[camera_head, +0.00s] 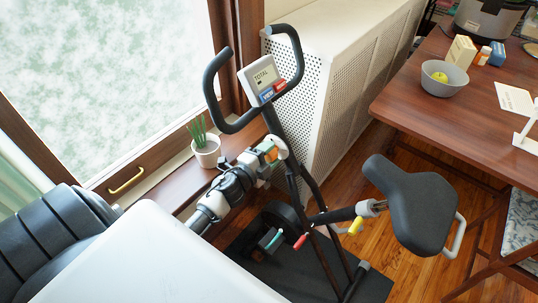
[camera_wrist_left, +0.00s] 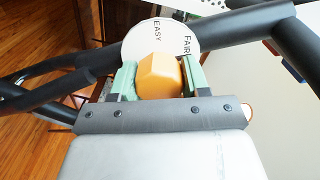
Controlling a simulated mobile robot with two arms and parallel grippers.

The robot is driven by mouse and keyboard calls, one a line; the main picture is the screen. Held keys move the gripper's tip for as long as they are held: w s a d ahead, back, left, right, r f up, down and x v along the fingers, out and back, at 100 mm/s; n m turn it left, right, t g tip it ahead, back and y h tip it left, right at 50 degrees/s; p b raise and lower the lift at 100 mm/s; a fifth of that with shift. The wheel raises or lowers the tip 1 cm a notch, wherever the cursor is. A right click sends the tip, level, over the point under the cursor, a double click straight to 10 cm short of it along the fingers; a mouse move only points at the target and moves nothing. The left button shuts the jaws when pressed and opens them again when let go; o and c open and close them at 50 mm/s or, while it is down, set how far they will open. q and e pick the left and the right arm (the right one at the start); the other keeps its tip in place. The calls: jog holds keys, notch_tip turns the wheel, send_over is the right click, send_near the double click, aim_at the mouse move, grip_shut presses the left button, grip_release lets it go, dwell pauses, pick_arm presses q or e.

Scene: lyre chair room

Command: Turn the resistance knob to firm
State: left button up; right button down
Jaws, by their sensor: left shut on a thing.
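The orange resistance knob (camera_wrist_left: 162,76) sits between the two green fingers of my left gripper (camera_wrist_left: 159,80) in the left wrist view. The fingers are shut on its sides. Behind it is a white round dial (camera_wrist_left: 134,42) with the words EASY and FAIR showing; the rest of the dial is hidden by the knob and gripper. In the head view my left gripper (camera_head: 268,151) is at the exercise bike's frame post (camera_head: 292,180), below the display (camera_head: 262,77), and the knob is small there. My right gripper is not in view.
The bike's curved handlebars (camera_head: 213,85) rise above my left gripper. A potted plant (camera_head: 205,150) stands on the window sill to its left. The bike seat (camera_head: 408,205) is to the right, and a wooden table (camera_head: 425,105) with a grey bowl (camera_head: 444,80) stands beyond it.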

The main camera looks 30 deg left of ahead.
pick_arm(q)
jog(key=m+b, duration=0.1)
jog(key=m, duration=0.2)
jog(key=shift+f+m, duration=0.1)
jog(key=shift+m, duration=0.2)
jog(key=shift+d+m+b, duration=0.1)
jog(key=shift+m+b, duration=0.4)
jog(key=shift+m, duration=1.4)
jog(key=o, duration=0.9)
jog(key=shift+o, duration=0.2)
jog(key=s+b, duration=0.1)
jog(key=s, duration=0.9)
jog(key=shift+s+a, duration=0.4)
